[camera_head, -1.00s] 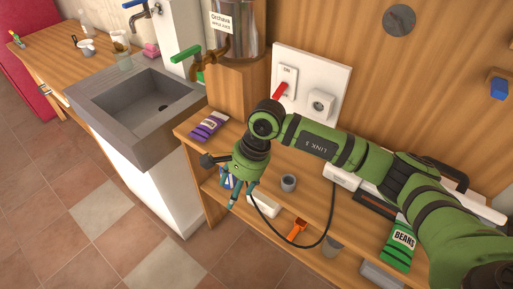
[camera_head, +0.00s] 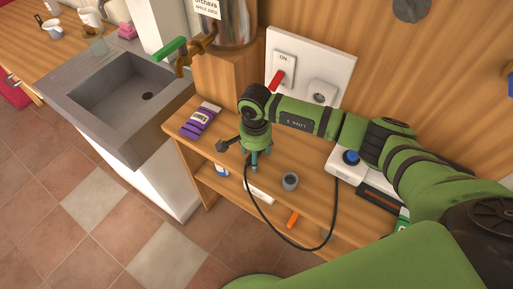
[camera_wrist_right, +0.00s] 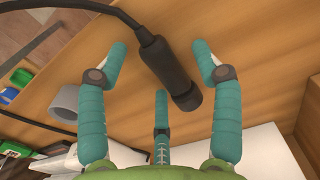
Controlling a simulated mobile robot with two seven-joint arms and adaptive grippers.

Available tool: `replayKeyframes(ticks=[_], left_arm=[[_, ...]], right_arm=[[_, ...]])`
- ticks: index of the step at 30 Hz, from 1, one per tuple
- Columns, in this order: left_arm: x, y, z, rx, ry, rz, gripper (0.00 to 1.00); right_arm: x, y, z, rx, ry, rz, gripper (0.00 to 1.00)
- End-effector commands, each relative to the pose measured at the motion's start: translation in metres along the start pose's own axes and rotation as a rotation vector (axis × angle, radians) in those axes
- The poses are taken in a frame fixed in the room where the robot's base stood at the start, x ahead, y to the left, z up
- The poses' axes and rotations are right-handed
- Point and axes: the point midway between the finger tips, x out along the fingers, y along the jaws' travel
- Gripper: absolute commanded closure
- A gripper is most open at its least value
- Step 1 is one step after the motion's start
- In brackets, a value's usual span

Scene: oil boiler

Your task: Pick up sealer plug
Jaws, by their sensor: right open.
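The sealer plug (camera_wrist_right: 168,68) is a black, rounded cylinder with a black cable (camera_wrist_right: 100,12). In the right wrist view it lies slantwise between the spread teal fingers of my right gripper (camera_wrist_right: 160,62); whether any finger touches it I cannot tell. In the head view my right gripper (camera_head: 255,160) points down over the left part of the wooden counter, and the plug is mostly hidden by the fingers. The cable (camera_head: 272,228) loops over the front edge and back up towards the white sealer (camera_head: 342,170). My left gripper is out of view.
A grey cup (camera_head: 290,181) stands close right of the gripper. A purple packet (camera_head: 200,120) lies at the counter's left end. A wooden block (camera_head: 222,82) and a socket panel (camera_head: 335,65) stand behind. A shelf below holds an orange item (camera_head: 293,219).

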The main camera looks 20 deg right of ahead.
Motion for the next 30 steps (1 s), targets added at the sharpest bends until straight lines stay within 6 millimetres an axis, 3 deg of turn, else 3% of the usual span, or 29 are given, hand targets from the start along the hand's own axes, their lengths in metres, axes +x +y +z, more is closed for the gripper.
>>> replayKeyframes(ticks=[1,5,8,10,17,25,30], left_arm=[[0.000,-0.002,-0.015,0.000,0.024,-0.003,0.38],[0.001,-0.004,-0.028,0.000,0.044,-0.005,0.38],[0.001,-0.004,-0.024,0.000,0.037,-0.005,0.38],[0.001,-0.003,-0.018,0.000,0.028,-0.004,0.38],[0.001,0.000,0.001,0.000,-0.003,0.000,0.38],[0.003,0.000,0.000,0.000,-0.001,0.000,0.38],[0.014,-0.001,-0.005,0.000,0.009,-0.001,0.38]], right_arm=[[0.001,0.000,0.000,0.000,0.000,0.000,0.34],[0.001,0.000,0.000,0.000,0.000,-0.001,0.34],[0.001,0.000,0.000,0.000,0.000,-0.001,0.66],[0.001,0.000,0.000,0.000,-0.001,-0.001,0.94],[0.000,0.000,0.000,0.000,-0.001,-0.001,0.96],[-0.003,-0.001,0.000,0.000,0.000,-0.002,0.96],[-0.020,-0.001,-0.001,-0.002,0.002,-0.005,0.96]])
